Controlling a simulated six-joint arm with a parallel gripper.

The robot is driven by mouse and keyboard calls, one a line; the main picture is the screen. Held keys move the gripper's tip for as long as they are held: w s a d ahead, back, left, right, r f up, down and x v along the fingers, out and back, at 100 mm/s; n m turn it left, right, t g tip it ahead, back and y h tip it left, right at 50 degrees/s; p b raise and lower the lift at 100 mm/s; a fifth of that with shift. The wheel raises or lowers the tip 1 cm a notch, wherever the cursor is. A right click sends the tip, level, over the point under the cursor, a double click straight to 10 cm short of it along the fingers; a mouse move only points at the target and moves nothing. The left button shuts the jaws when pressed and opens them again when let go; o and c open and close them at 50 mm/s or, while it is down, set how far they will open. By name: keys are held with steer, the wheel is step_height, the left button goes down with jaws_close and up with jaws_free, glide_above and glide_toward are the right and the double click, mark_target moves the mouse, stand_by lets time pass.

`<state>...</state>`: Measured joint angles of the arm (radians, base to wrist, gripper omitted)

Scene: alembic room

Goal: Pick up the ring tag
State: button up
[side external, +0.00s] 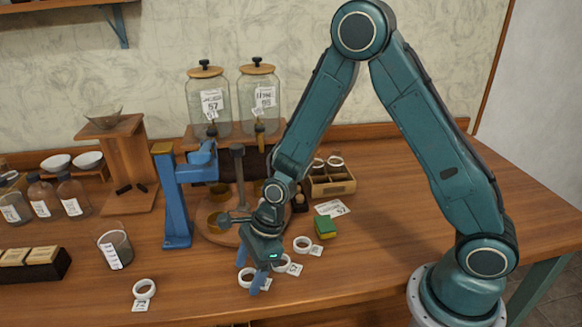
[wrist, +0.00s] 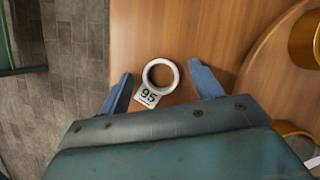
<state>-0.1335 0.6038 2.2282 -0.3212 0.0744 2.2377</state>
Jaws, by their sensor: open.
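In the wrist view a white ring tag (wrist: 175,75) lies flat on the wooden table, with a square label reading 95 at its lower left. My gripper (wrist: 160,70) is open, with one blue finger on each side of this ring and gaps between. In the side view my gripper (side external: 248,278) points down over a white ring (side external: 244,284) near the table's front, partly hidden by the fingers. Whether the fingertips touch the table is unclear. Other ring tags lie close to the right, one (side external: 282,268) beside the gripper and one (side external: 302,251) farther back.
Another ring tag (side external: 144,296) lies at front left, near a glass beaker (side external: 116,250). A blue press (side external: 177,200) and a round wooden stand stand behind my gripper. A green and yellow sponge (side external: 325,227) is to the right. In the wrist view, the table edge and floor are left.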

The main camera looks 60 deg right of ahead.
stand_by(0.3)
steer(key=c, duration=1.1)
steer(key=shift+o, duration=0.2)
steer(key=shift+r, duration=0.15)
step_height(320, 180, up, 20)
steer(key=shift+d, duration=0.15)
stand_by(0.4)
steer(key=w+d+m, duration=0.1)
steer(key=w+d, duration=0.2)
steer(key=d, duration=0.5)
steer(key=w+d+m+t, duration=0.1)
steer(key=w+d+m, duration=0.1)
steer(key=d, duration=0.5)
steer(key=shift+w+d+f+m+h, duration=0.3)
steer(key=shift+w+d+h, duration=0.1)
steer(key=shift+w, duration=0.5)
